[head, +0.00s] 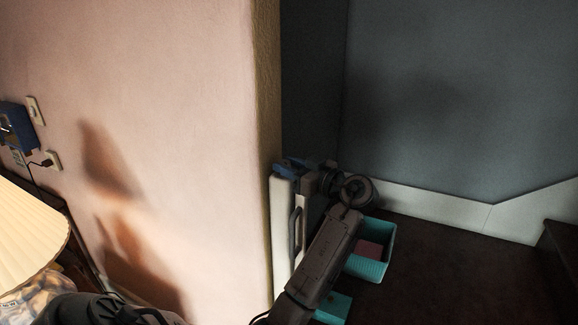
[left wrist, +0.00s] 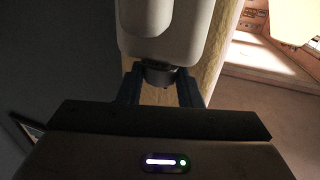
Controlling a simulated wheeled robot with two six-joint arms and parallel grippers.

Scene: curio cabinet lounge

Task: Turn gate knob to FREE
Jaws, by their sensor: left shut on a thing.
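The gate (head: 283,225) shows as a narrow white upright with a grey handle, against the wall corner in the head view. In the left wrist view a pale rounded housing (left wrist: 165,30) hangs at the top, with the dark gate knob (left wrist: 160,74) under it. My left gripper (left wrist: 160,88) has its two dark blue fingers on either side of the knob and is shut on it. In the head view my left arm reaches up to the top of the gate and hides much of it. No knob marking is readable. My right gripper is not in view.
A teal basket (head: 378,262) with a pinkish thing inside stands on the dark floor beyond my arm. The pink wall (head: 170,120) ends at a corner beside the gate. A lit lampshade (head: 30,235) is at the left. Dark floor lies open at the right.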

